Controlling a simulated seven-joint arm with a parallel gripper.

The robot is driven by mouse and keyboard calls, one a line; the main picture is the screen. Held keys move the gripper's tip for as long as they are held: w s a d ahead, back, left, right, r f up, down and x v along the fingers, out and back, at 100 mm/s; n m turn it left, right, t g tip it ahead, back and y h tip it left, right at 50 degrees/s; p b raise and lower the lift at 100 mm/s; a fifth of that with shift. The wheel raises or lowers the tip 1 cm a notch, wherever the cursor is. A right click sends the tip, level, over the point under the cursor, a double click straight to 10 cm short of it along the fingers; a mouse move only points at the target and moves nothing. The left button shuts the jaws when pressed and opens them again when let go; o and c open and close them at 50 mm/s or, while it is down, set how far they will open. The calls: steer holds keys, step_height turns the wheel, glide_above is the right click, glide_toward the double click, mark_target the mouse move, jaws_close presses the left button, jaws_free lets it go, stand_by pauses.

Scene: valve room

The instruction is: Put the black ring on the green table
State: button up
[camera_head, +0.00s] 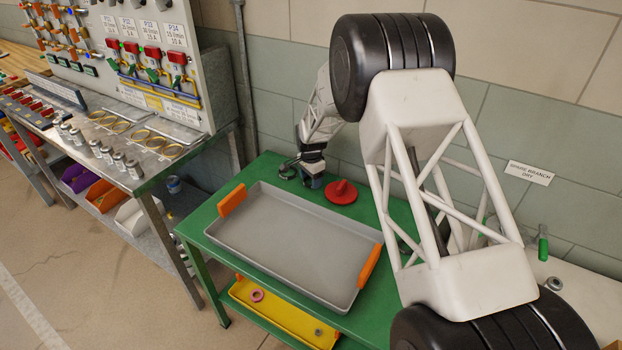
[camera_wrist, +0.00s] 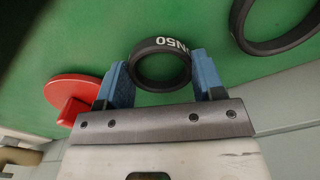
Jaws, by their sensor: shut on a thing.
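My gripper (camera_head: 311,180) is over the back part of the green table (camera_head: 262,166), left of a red disc. In the wrist view my gripper (camera_wrist: 162,66) has its blue fingers on both sides of a black ring (camera_wrist: 152,45) with white lettering and is shut on it. The green surface lies behind this ring. I cannot tell whether the ring touches it. A second, larger-looking black ring (camera_wrist: 270,47) lies apart on the green surface at the upper right. In the head view, a dark ring (camera_head: 287,170) shows left of my gripper; the held ring is hard to make out there.
The red disc (camera_head: 341,191) lies close to my gripper. A grey tray (camera_head: 290,245) with orange handles fills much of the table. The tiled wall (camera_head: 285,115) is close behind. A metal workbench (camera_head: 150,180) stands left, and a yellow tray (camera_head: 285,315) sits below.

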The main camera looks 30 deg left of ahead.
steer(key=shift+f, duration=0.15)
steer(key=o, duration=0.9)
steer(key=shift+r, duration=0.2)
step_height(320, 180, up, 12)
stand_by(0.9)
